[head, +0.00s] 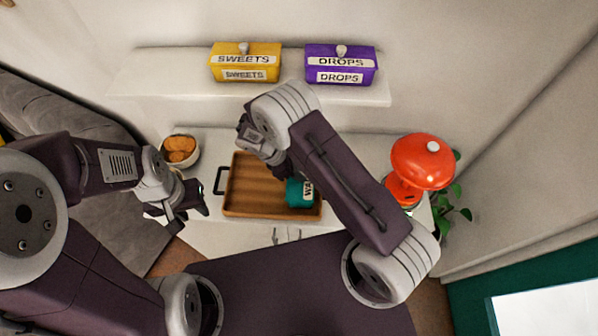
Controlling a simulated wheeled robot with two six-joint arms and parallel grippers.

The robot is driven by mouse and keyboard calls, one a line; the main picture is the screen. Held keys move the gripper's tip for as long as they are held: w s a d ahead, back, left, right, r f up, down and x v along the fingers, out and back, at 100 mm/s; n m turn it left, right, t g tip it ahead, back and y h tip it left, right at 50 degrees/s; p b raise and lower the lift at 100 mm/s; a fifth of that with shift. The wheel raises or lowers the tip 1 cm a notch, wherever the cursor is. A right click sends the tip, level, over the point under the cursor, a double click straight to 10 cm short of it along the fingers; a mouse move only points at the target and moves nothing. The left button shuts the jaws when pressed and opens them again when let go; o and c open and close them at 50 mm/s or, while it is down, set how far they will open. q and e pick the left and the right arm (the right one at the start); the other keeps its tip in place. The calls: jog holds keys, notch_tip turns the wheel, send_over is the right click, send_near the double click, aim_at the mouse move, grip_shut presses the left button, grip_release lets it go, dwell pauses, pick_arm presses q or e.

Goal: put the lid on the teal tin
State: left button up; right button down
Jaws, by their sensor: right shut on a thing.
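A teal piece with a white label starting "WA" (297,193) shows at the right part of the wooden tray, partly covered by my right arm. I cannot tell how much of it is lid and how much is tin. My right gripper (282,167) is shut at its upper left edge, over the tray; its fingertips and the lid's knob are hidden, and the teal lid seems to be what it holds. My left gripper (190,211) is open and empty, left of the tray and apart from it.
The wooden tray (240,185) with a dark handle lies on the white counter (220,236). A bowl of brown food (180,149) stands behind left. A shelf holds a yellow tin (245,62) and a purple tin (341,64).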

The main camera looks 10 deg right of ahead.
dwell(0.4)
jog(key=c, duration=1.2)
grip_release()
jog(key=shift+o, duration=0.2)
jog(key=o, duration=0.4)
notch_tip(320, 180, up, 8)
jog(key=p, duration=0.6)
jog(key=shift+r, duration=0.1)
